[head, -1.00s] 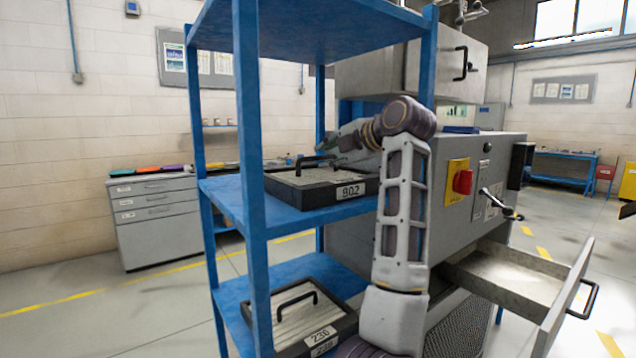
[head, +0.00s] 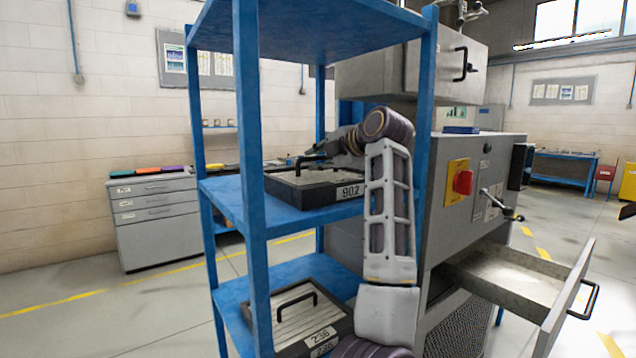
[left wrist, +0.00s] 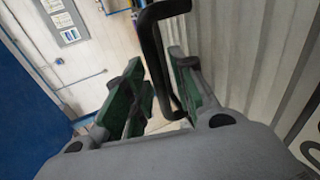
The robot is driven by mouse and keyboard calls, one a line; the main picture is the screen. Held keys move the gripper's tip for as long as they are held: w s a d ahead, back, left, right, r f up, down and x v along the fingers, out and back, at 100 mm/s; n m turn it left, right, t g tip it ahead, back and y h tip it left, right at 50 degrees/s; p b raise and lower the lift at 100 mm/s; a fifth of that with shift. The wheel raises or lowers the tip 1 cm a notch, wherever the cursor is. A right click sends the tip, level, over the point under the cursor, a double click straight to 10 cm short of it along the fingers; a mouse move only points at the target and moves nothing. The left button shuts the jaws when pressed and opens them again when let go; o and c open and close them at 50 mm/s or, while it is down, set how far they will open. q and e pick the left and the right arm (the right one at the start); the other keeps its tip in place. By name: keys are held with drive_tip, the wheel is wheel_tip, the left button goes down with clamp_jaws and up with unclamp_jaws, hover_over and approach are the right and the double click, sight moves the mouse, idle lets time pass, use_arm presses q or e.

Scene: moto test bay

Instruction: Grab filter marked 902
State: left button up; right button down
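The filter marked 902 (head: 346,191) lies on the middle blue shelf. It has a dark frame, a pale ribbed top and a black handle (head: 298,163). My left gripper (head: 318,149) is over the filter's top at the handle, partly hidden by my own wrist. In the left wrist view, the gripper's green-padded fingers (left wrist: 156,72) stand apart with the black handle (left wrist: 152,42) between them. I cannot tell if a pad touches it. The ribbed filter top (left wrist: 262,55) fills the right side there. My right gripper is in neither view.
Another filter (head: 290,318), marked 236, lies on the lower shelf. Blue posts (head: 250,150) frame the rack, and the upper shelf (head: 300,30) is above the gripper. A grey machine (head: 470,150) with an open drawer (head: 510,277) stands to the right. A drawer cabinet (head: 155,220) stands behind left.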

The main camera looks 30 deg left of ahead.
use_arm(q)
drive_tip(key=shift+w+a+f, duration=0.15)
drive_tip(key=shift+w+a, duration=0.05)
drive_tip(key=shift+a, duration=0.25)
clamp_jaws()
drive_tip(key=shift+s, duration=0.1)
idle(0.4)
